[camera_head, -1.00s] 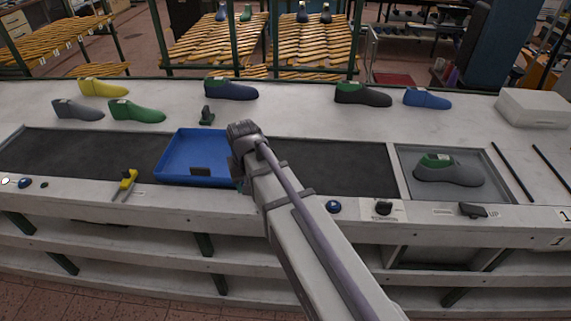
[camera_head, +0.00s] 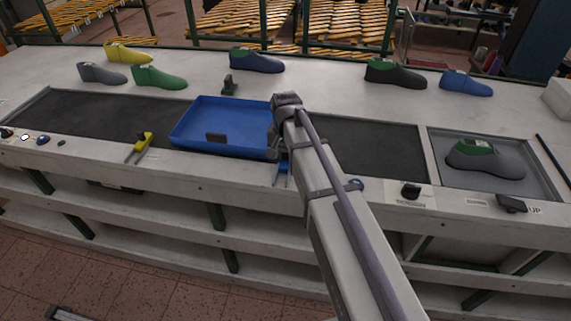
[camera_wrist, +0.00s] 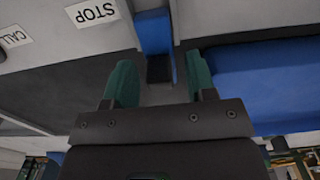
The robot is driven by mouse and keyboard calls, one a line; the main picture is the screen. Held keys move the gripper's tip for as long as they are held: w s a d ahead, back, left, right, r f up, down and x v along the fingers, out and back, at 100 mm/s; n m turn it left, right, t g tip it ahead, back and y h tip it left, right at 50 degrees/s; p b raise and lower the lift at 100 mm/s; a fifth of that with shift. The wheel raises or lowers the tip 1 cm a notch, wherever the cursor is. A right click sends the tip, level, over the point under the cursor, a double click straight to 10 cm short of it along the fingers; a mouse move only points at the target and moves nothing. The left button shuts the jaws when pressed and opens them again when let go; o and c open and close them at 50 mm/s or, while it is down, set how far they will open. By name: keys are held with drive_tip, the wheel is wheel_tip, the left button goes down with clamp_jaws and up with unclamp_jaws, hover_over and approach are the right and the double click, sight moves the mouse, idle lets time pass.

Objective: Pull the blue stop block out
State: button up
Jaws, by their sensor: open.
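The blue stop block (camera_head: 283,173) shows at the table's front rail, just right of the blue tray (camera_head: 178,138), partly hidden by my arm. In the wrist view the block (camera_wrist: 154,32) is a narrow blue piece with a dark lower part. My gripper (camera_wrist: 159,66) is open, with one green finger on each side of the block's dark part in the picture. Gaps show on both sides, and I see no contact. Whether the fingers are at the block's height I cannot tell. In the head view the fingers are mostly hidden behind my wrist.
The tray also shows close to the right finger in the wrist view (camera_wrist: 262,72). A STOP label (camera_wrist: 96,12) lies beside the block. Several shoe lasts, such as a green one (camera_head: 158,77), stand along the back.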

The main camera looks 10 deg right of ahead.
drive_tip(key=shift+c, duration=0.3)
clamp_jaws()
idle(0.3)
